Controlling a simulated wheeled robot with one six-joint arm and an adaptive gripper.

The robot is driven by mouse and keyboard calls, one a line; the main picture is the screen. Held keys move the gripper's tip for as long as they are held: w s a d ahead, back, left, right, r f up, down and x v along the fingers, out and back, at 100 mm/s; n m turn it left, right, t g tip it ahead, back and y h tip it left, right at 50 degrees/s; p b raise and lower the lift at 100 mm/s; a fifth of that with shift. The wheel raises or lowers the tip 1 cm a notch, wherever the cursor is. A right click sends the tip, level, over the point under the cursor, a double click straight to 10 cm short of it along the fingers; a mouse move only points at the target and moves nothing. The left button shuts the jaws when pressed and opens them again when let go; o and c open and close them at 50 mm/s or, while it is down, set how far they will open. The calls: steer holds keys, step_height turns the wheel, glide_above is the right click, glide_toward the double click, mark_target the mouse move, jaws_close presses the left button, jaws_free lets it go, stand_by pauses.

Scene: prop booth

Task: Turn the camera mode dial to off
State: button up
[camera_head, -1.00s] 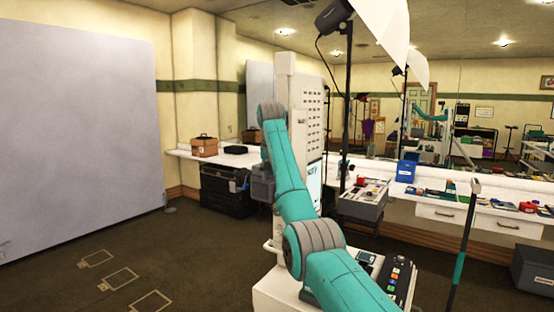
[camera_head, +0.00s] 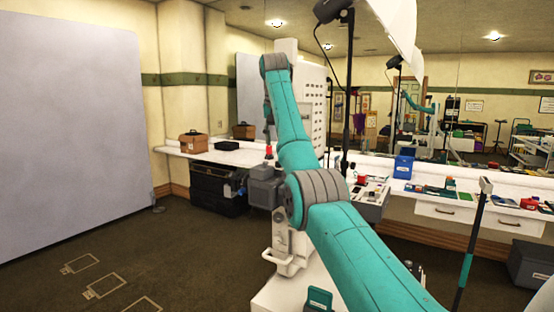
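A grey box-shaped unit (camera_head: 265,190), possibly the camera, is at the left side of the white booth column (camera_head: 313,95), behind my arm. No mode dial can be made out on it at this size. My arm rises from the lower right, bends at the top and drops in front of the column's left edge. A small dark end with a red part, seemingly my gripper (camera_head: 268,148), hangs just above the grey unit. I cannot tell whether it touches the unit, or whether its fingers are open or shut.
A white counter (camera_head: 225,155) runs along the wall, bearing a brown case (camera_head: 193,142). A blue box (camera_head: 403,167) and small props stand on the right counter. A dark lamp stand (camera_head: 348,90) and a post (camera_head: 470,240) stand at right. Floor at left is mostly clear.

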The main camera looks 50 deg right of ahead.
steer(key=x, duration=0.9)
jaws_close()
